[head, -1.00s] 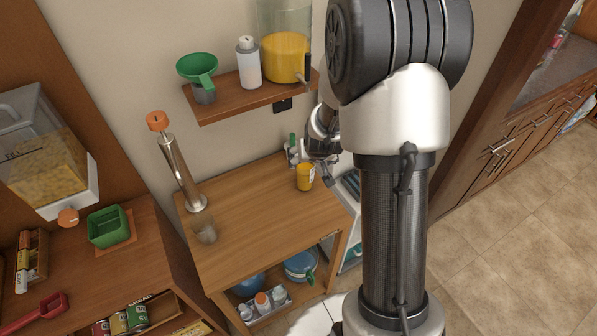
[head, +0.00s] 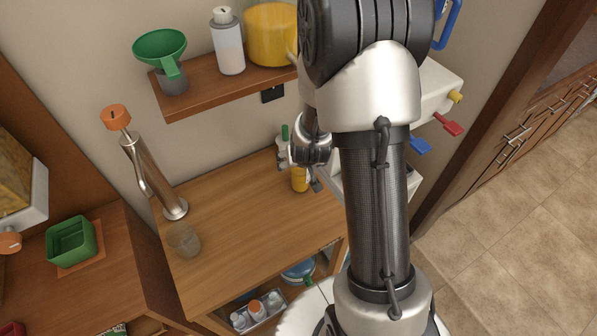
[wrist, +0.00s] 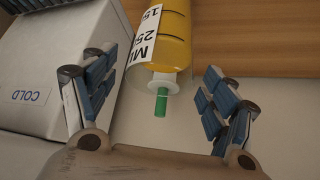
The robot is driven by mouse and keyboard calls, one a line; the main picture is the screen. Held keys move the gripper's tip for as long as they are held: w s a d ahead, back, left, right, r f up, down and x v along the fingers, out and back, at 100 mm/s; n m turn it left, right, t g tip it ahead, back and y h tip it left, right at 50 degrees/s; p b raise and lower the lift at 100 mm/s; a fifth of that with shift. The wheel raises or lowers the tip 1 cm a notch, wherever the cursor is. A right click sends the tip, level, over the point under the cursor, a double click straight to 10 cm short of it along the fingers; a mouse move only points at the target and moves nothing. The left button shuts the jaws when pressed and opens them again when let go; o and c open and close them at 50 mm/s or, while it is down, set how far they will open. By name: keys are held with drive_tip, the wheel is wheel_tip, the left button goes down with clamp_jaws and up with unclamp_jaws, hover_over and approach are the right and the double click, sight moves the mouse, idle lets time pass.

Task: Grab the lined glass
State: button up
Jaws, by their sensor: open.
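A clear glass (head: 184,240) stands on the wooden table (head: 240,235), in front of the metal tap; its lines are too small to make out. My gripper (head: 299,172) is over the back right of the table, well away from that glass, and partly hidden by my arm. In the wrist view my gripper (wrist: 155,66) is open. A yellow container (wrist: 165,40) with black print shows between and beyond the fingers, with a white neck and green tip (wrist: 161,101) at its lower end. A yellow body (head: 299,180) also shows below my gripper in the head view.
The metal tap (head: 155,170) with an orange knob stands behind the glass. A shelf (head: 205,100) above holds a green funnel (head: 160,46), a white bottle (head: 228,45) and a yellow-filled jug (head: 272,38). A white dispenser marked COLD (wrist: 60,65) is left of my fingers. The table's middle is clear.

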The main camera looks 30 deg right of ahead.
drive_tip(key=shift+w+d+f, duration=0.15)
drive_tip(key=shift+w+f, duration=0.1)
drive_tip(key=shift+f, duration=0.25)
drive_tip(key=shift+s+r, duration=0.2)
drive_tip(key=shift+c, duration=0.5)
clamp_jaws()
